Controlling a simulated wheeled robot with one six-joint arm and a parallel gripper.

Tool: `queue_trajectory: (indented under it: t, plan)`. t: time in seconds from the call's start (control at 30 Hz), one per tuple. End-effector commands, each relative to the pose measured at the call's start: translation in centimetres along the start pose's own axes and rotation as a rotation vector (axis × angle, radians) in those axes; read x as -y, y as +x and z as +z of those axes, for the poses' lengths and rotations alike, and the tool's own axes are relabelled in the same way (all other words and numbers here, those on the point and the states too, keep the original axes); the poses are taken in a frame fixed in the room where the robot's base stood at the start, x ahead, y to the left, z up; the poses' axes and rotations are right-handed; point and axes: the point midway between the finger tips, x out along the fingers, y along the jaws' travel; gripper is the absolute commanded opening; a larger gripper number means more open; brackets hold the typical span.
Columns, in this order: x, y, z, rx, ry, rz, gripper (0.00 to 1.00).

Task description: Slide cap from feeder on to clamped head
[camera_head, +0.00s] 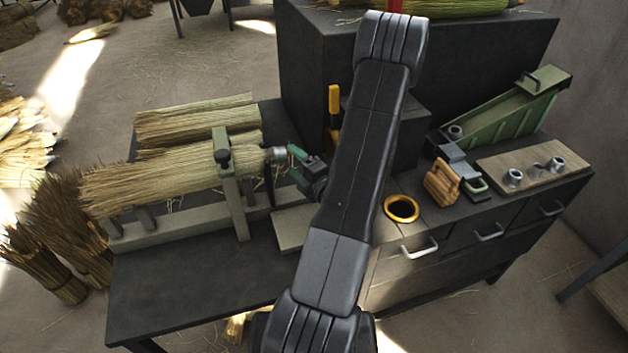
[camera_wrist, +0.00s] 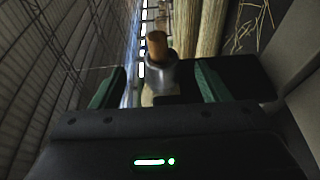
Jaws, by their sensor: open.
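The clamped head is a straw broom bundle (camera_head: 165,178) lying in a bench clamp (camera_head: 232,190). A grey metal cap (camera_head: 279,155) sits at the head's right end. In the wrist view the grey cap (camera_wrist: 161,75) is around a wooden stub (camera_wrist: 157,44) that sticks out of it. My gripper (camera_head: 293,166) is open beside this end, its green fingers on either side of the cap's line in the wrist view (camera_wrist: 158,88). I cannot tell whether they touch it. The green sloped feeder (camera_head: 510,112) stands at the right, with a grey cap (camera_head: 455,132) at its lower end.
A wooden board (camera_head: 535,170) with small metal rings is at the right. A wooden-handled tool (camera_head: 442,182) and an orange-rimmed ring (camera_head: 401,208) are on the bench. A straw bundle (camera_head: 190,120) lies behind the clamp. The dark bench front (camera_head: 190,280) is clear.

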Motion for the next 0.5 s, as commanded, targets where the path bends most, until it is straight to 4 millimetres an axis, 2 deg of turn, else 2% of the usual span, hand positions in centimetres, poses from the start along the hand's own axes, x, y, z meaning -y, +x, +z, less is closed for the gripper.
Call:
queue_trajectory:
  t: [0.2,0.5]
  plan:
    - [0.1,-4.4,0.1,0.006,0.001,0.001,0.69]
    - [0.1,-8.7,0.1,0.003,-0.001,0.001,0.69]
